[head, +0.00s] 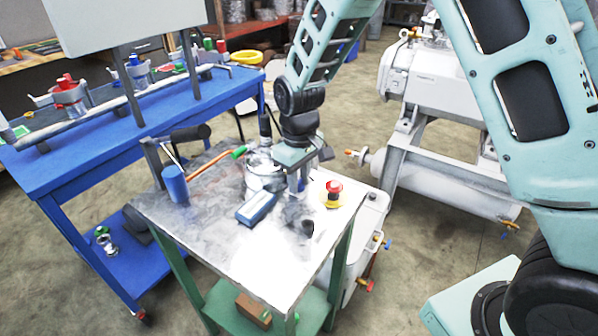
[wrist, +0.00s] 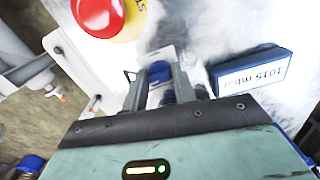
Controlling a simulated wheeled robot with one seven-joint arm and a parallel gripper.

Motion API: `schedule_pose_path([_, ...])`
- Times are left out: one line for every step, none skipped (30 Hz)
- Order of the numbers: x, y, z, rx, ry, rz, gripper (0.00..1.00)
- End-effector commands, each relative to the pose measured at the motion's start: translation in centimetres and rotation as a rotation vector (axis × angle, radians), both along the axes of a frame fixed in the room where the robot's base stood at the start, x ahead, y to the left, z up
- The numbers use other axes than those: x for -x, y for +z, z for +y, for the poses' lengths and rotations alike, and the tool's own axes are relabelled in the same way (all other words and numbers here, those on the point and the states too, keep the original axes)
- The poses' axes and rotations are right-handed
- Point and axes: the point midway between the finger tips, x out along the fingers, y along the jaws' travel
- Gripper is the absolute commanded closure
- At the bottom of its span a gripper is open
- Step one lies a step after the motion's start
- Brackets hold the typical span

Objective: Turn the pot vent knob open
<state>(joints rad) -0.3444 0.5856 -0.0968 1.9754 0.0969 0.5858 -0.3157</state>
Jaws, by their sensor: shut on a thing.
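The silver pot (head: 262,172) stands on the metal-topped table, just left of my gripper (head: 298,184) in the head view. In the wrist view my gripper (wrist: 163,82) has its two fingers on either side of a small blue knob (wrist: 160,70), and is shut on it. The knob is too small to make out in the head view. The fingers hide part of the knob, so its turn angle cannot be told.
A blue gauge box (head: 257,208) reading 1015 mbar lies beside my gripper. A red and yellow emergency stop button (head: 333,188) is close on the other side. The table's front (head: 255,262) is clear.

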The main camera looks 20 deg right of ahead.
Motion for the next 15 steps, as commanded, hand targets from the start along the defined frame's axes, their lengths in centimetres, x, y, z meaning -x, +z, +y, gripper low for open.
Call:
schedule_pose_path([-0.04,0.27,0.01,0.000,-0.025,-0.001,0.96])
schedule_pose_path([-0.03,0.25,0.01,0.000,-0.041,0.000,0.96])
schedule_pose_path([-0.04,0.23,0.02,0.000,-0.060,0.000,0.96])
schedule_pose_path([-0.03,0.21,0.03,0.000,-0.072,-0.001,0.96])
schedule_pose_path([-0.04,0.20,0.02,0.000,-0.085,-0.001,0.96])
schedule_pose_path([-0.05,0.19,0.03,0.000,-0.098,-0.001,0.96])
schedule_pose_path([-0.06,0.18,0.03,-0.001,-0.107,-0.002,0.96])
schedule_pose_path([-0.07,0.17,0.04,-0.001,-0.116,-0.002,0.96])
schedule_pose_path([-0.08,0.16,0.04,-0.001,-0.124,-0.003,0.96])
schedule_pose_path([-0.08,0.15,0.04,-0.001,-0.130,-0.003,0.96])
schedule_pose_path([-0.09,0.14,0.04,-0.001,-0.134,-0.003,0.96])
schedule_pose_path([-0.09,0.13,0.04,-0.001,-0.140,-0.003,0.96])
schedule_pose_path([-0.10,0.13,0.04,-0.002,-0.143,-0.004,0.96])
schedule_pose_path([-0.11,0.12,0.04,-0.002,-0.146,-0.004,0.96])
schedule_pose_path([-0.11,0.11,0.04,-0.002,-0.148,-0.004,0.96])
